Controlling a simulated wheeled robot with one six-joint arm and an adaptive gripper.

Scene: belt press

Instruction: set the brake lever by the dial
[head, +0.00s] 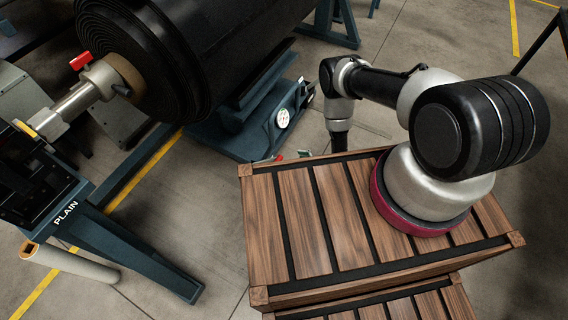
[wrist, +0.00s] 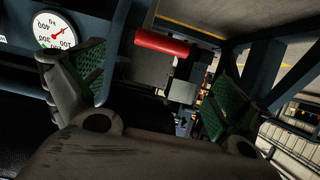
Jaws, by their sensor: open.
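The dial (head: 283,118) is a small white round gauge on the side of the blue press base in the head view. In the wrist view the dial (wrist: 49,30) shows large at the upper left, with numbers turned around and a red needle; its exact reading is unclear. A red cylindrical grip (wrist: 162,42), apparently the brake lever's handle, lies level ahead of my gripper (wrist: 160,65). My gripper is open, with green-padded fingers to either side below the grip, apart from it. A small red spot (head: 280,157) by the crate edge may be the same grip.
A slatted wooden crate (head: 262,230) stands below my arm and hides part of the low space behind it. A large black roll (head: 185,50) with a red-handled shaft collar (head: 80,61) stands at upper left. A blue stand marked PLAIN (head: 130,250) is at lower left.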

